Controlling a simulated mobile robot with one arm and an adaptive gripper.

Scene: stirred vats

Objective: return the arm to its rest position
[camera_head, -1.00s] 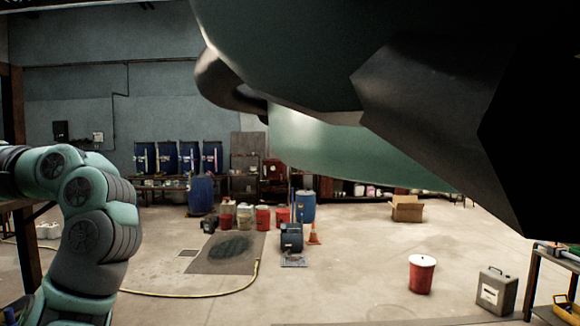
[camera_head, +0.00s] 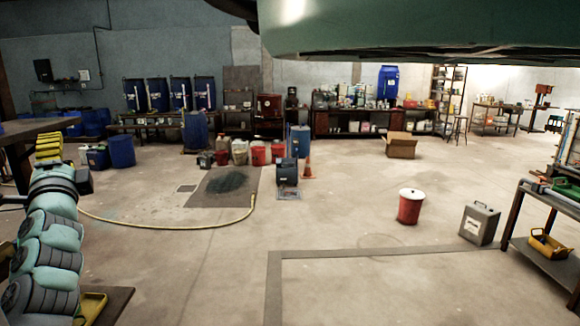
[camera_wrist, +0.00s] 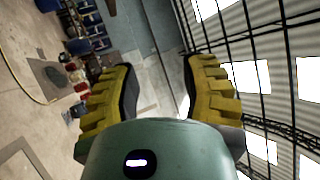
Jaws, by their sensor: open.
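My gripper (camera_wrist: 160,90) shows in the wrist view with its two yellow ribbed fingers spread apart and nothing between them. The wrist view is tilted, with the floor on the left and the roof windows on the right. In the head view, my jointed green and grey arm (camera_head: 50,235) stands at the left edge. A yellow ribbed finger piece (camera_head: 48,147) shows at its top. A large green part of my own body covers the top right of the head view.
A red bucket (camera_head: 410,207) and a grey canister (camera_head: 479,223) stand on the floor at right, near a workbench (camera_head: 540,256). The middle floor is clear.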

